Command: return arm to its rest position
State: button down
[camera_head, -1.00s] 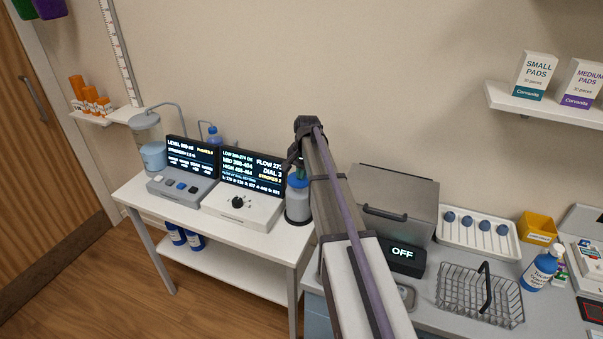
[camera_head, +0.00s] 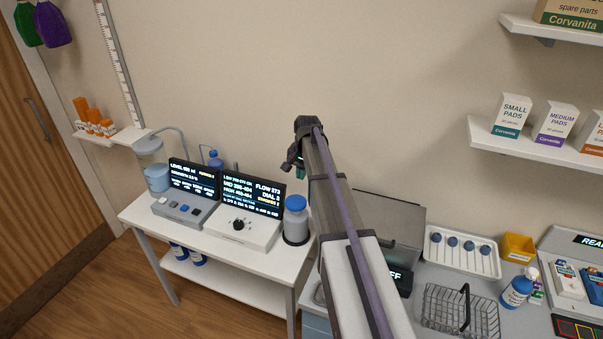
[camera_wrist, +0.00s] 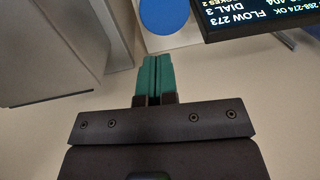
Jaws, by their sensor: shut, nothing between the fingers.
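My arm (camera_head: 345,235) reaches up from the bottom of the head view, across the gap between the white table and the grey counter. My gripper (camera_head: 299,170) is at its far end, above and beside the grey bottle with a blue cap (camera_head: 296,218). In the wrist view the green fingertips of my gripper (camera_wrist: 154,76) are pressed together with nothing between them. The blue cap (camera_wrist: 164,14) shows beyond them at the top, apart from the fingers.
The white table (camera_head: 262,288) holds a flow console (camera_head: 236,236), a level console (camera_head: 184,206) and a jar (camera_head: 157,178). On the counter are an opened grey box (camera_head: 391,215), a wire basket (camera_head: 462,312), a white tray (camera_head: 459,262) and a yellow bin (camera_head: 518,246). Shelves (camera_head: 545,150) hang at right.

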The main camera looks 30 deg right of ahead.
dwell(0.3)
jog(key=s+a+f+n+b, duration=0.2)
jog(key=s+a+n, duration=0.1)
jog(key=s+a, duration=0.4)
jog(key=s+a+f+n+b, duration=0.2)
jog(key=s+a, duration=0.5)
jog(key=s, duration=0.4)
jog(key=s+a+f+n+h+b, duration=0.1)
jog(key=s+a+f+n+b, duration=0.2)
jog(key=s+a, duration=0.4)
jog(key=shift+s+a+n+g, duration=0.15)
jog(key=shift+s+n+g, duration=0.25)
jog(key=shift+s+n, duration=0.5)
jog(key=shift+f, duration=0.1)
